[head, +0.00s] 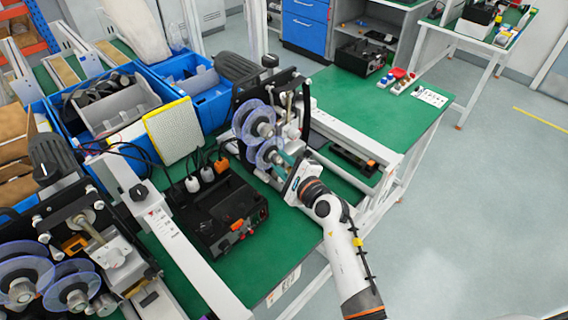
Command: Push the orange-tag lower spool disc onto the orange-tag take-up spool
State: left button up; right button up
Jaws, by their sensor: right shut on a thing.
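The coder (296,110) in the middle carries two translucent violet discs on its left side. The upper disc (246,112) sits around a grey hub. The lower spool disc (264,154) is below it, by the lower take-up spool. My right gripper (284,161) reaches in from the lower right and is shut on the lower disc's right edge. The fingertips are small and partly hidden, and I cannot tell whether the disc is fully seated against the spool. No orange tag can be made out clearly on this coder. My left gripper is not in view.
A black control box (218,212) with cables stands left of my right arm. Another coder with violet discs (24,280) is at the lower left. Blue bins (205,105) stand behind.

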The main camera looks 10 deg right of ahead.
jog(key=shift+r, duration=0.1)
jog(key=o, duration=0.9)
jog(key=shift+w, duration=0.1)
jog(key=shift+o, duration=1.3)
jog(key=shift+w+a, duration=0.1)
